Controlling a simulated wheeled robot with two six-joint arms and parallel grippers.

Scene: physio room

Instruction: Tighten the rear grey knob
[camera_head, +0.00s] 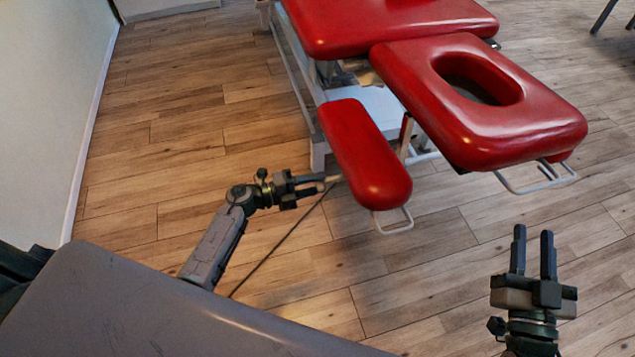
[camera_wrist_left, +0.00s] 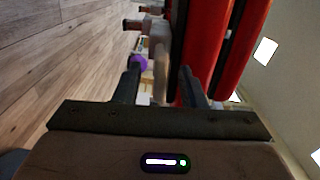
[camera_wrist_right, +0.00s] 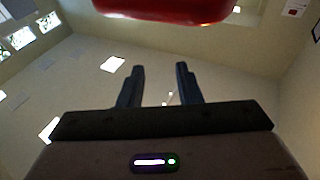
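No grey knob can be made out for certain. In the left wrist view a purple knob (camera_wrist_left: 138,62) shows just beyond the left fingertip, under the red couch. Above it is a grey block (camera_wrist_left: 158,35) with a dark-ended part (camera_wrist_left: 131,24) sticking out to the left; I cannot tell whether that is a knob. My left gripper (camera_head: 326,182) is level beside the narrow red armrest pad (camera_head: 365,155). It is open, also in the left wrist view (camera_wrist_left: 160,80), and grips nothing visible. My right gripper (camera_head: 533,232) is open and empty over the floor, pointing away from me.
The red headrest (camera_head: 535,125) with its oval face hole and a wire handle (camera_head: 540,182) lies beyond my right gripper. Another wire handle (camera_head: 396,226) hangs below the armrest pad. The pale couch frame (camera_head: 295,75) stands behind. Wooden floor (camera_head: 190,130) is clear at left.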

